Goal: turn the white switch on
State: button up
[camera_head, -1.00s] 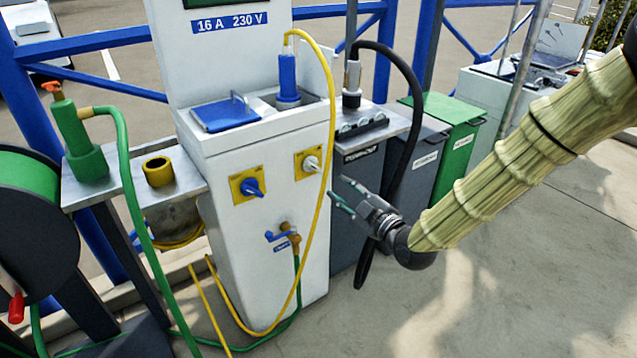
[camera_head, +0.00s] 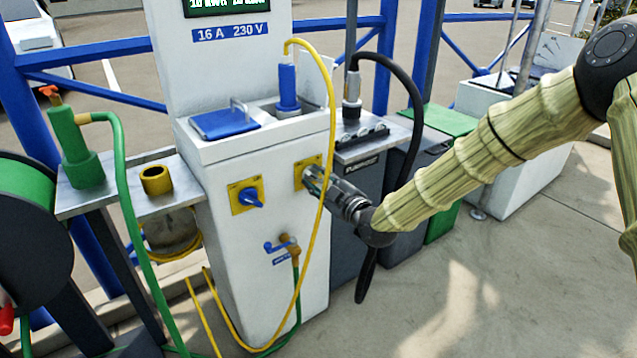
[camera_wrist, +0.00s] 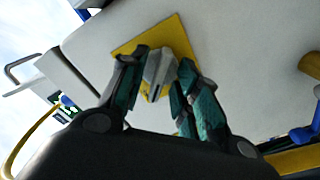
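The white switch is a knob on a yellow square plate (camera_head: 299,177) on the right of the white pedestal's front. My gripper (camera_head: 314,179) is at this plate and hides most of the knob in the head view. In the wrist view the white switch (camera_wrist: 158,72) shows between the two fingertips of my gripper (camera_wrist: 160,75), on its yellow plate (camera_wrist: 178,38). The fingers stand apart, one on each side of the knob. Whether they touch it I cannot tell. The knob's on or off position is not readable.
A blue switch (camera_head: 251,197) on another yellow plate sits left of my gripper. A yellow cable (camera_head: 331,120) hangs close beside my gripper. A blue-handled tap (camera_head: 284,245) is below. A black cable (camera_head: 409,75) loops to the right.

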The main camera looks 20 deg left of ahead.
jog(key=shift+a, duration=0.1)
grip_shut()
jog(key=shift+r+m+p, duration=0.1)
jog(key=shift+m+p, duration=0.2)
jog(key=m+p, duration=0.2)
jog(key=shift+r+m, duration=0.1)
jog(key=shift+m, duration=0.2)
jog(key=m+p, duration=0.2)
jog(key=m, duration=0.1)
jog(key=shift+m, duration=0.3)
jog(key=m+p, duration=0.2)
jog(key=m, duration=0.3)
jog(key=m+p, duration=0.1)
jog(key=m, duration=0.5)
jog(key=shift+f, duration=0.2)
